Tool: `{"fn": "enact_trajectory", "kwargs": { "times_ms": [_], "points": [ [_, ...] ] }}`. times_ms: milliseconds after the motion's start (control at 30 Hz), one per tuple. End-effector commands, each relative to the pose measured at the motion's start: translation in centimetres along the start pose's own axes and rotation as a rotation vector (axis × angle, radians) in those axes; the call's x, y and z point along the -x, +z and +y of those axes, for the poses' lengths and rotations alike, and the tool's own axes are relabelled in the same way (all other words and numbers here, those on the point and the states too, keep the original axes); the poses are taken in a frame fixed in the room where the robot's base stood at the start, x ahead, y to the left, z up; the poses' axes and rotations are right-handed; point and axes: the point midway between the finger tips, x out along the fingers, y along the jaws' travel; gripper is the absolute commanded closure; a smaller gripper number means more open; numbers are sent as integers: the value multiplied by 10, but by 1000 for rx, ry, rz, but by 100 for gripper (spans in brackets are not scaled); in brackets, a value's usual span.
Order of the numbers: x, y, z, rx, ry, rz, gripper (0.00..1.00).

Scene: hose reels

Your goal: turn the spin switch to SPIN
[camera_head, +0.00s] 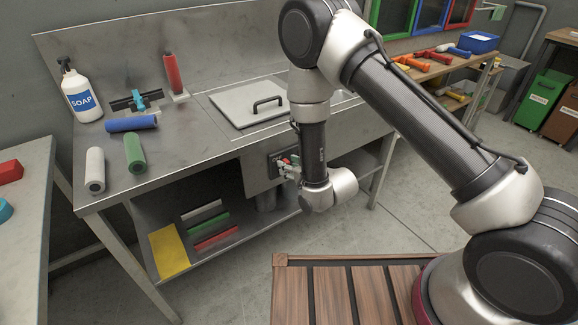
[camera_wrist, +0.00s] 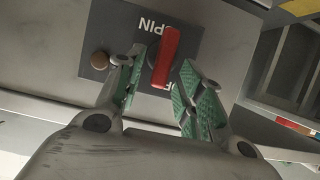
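The spin switch is a red lever knob (camera_wrist: 166,56) on a dark plate (camera_wrist: 190,40) in the wrist view. The plate reads SPIN upside down at the top, and a partly hidden label, apparently OFF, lies below. The lever lies nearly along the line between the labels, slightly tilted. My gripper (camera_wrist: 160,66) is open, with one green-padded finger on each side of the lever. Gaps show on both sides; contact is not clear. In the head view, my gripper (camera_head: 290,168) is at the dark plate (camera_head: 274,158) on the sink unit's front.
A brown round button (camera_wrist: 100,60) sits beside the lever, close to the left finger. The steel counter (camera_head: 190,135) holds a soap bottle (camera_head: 80,92), several rollers and a lidded hatch (camera_head: 240,103). A lower shelf (camera_head: 165,215) lies under it.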

Motion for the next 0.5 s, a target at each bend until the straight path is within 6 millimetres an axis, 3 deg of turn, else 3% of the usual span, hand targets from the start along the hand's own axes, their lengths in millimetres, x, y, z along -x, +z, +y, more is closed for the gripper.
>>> {"fn": "enact_trajectory", "kwargs": {
  "times_ms": [133, 367, 400, 500],
  "points": [
    [-11, 0, 0, 0, 0, -1, 62],
    [-12, 0, 0, 0, 0, -1, 62],
    [-12, 0, 0, 0, 0, -1, 64],
    [-12, 0, 0, 0, 0, -1, 83]
  ]
}}
